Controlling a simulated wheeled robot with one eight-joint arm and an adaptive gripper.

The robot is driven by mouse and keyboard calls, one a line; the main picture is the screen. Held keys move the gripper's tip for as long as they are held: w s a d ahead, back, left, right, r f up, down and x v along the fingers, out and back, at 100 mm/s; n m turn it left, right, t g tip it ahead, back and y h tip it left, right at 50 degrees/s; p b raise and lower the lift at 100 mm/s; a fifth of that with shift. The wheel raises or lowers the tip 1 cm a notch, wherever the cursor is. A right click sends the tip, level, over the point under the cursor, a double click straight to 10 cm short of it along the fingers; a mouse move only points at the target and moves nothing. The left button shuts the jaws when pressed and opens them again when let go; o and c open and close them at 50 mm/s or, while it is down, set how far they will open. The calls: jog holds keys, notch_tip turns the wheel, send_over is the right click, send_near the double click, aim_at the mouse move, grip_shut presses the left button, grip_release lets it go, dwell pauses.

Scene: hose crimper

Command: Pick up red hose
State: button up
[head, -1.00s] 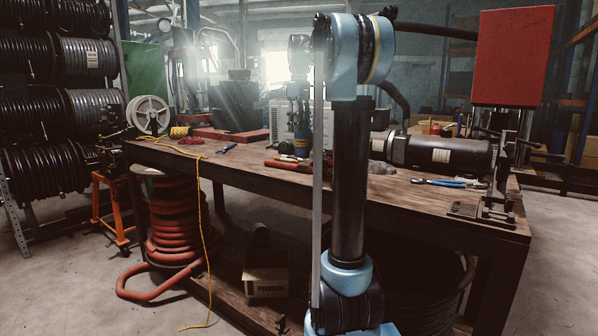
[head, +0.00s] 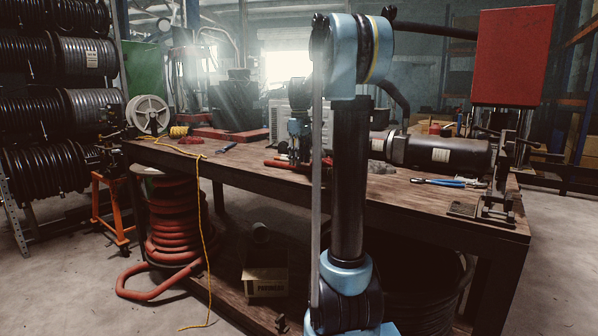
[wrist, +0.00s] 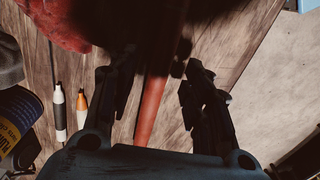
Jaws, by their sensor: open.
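A thin red hose (wrist: 150,108) lies on the wooden bench in the wrist view, running between my gripper's two dark fingers. My gripper (wrist: 158,82) is open, with one finger on each side of the hose. A dark shadow or dark part covers the upper stretch of the hose. In the head view the red hose (head: 282,164) lies near the middle of the bench, and my gripper (head: 297,156) is low over it, partly hidden by my own arm. I cannot tell whether the fingers touch the hose.
Two markers (wrist: 70,107), a blue and yellow can (wrist: 16,118) and a red item (wrist: 58,22) are left of my gripper in the wrist view. A large black cylinder (head: 445,153) and blue-handled pliers (head: 440,182) lie to the right. A coiled red hose (head: 172,225) stands below the bench.

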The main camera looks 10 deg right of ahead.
jog(key=shift+f, duration=1.4)
jog(key=shift+c, duration=0.2)
grip_shut()
